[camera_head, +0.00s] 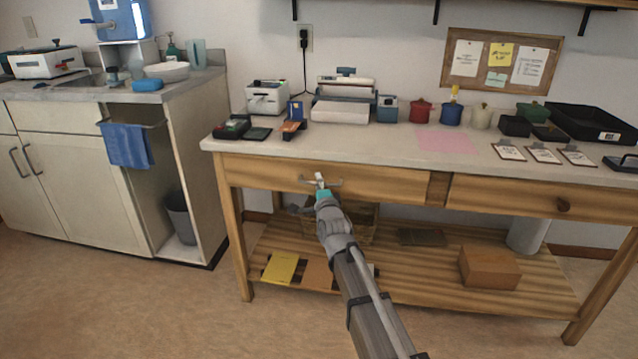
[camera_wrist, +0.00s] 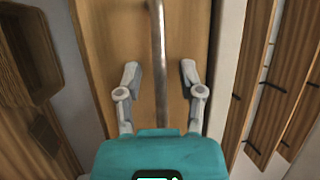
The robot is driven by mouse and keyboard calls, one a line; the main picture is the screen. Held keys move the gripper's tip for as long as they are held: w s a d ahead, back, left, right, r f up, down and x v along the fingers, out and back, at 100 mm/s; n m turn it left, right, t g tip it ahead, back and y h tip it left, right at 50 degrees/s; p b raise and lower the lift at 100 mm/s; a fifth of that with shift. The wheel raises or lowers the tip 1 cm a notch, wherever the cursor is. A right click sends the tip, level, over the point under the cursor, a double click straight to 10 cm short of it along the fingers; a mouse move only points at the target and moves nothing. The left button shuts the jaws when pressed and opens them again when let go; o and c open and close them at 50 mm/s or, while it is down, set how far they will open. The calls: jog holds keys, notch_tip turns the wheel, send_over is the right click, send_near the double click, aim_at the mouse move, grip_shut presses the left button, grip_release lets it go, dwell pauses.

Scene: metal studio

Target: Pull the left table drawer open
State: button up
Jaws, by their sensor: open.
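The left table drawer (camera_head: 390,186) is a wide wooden front under the tabletop, and it looks shut. Its metal bar handle (camera_head: 336,183) shows just beside my gripper (camera_head: 320,183). In the wrist view the drawer front (camera_wrist: 195,38) fills the middle, and the handle (camera_wrist: 158,45) runs down from the top edge as a grey bar. My gripper (camera_wrist: 159,72) is open, with one finger on each side of the handle's line. I see gaps between the bar and both fingers. I cannot tell how deep the fingers reach past the bar.
The worktable (camera_head: 400,151) carries printers, pots, trays and clipboards. The lower shelf (camera_head: 430,270) holds a cardboard box (camera_head: 489,267) and a yellow folder (camera_head: 280,268). A sink cabinet (camera_head: 85,170) stands at left. Floor in front is clear.

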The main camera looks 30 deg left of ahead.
jog(key=shift+w, duration=0.1)
grip_shut()
dwell(0.3)
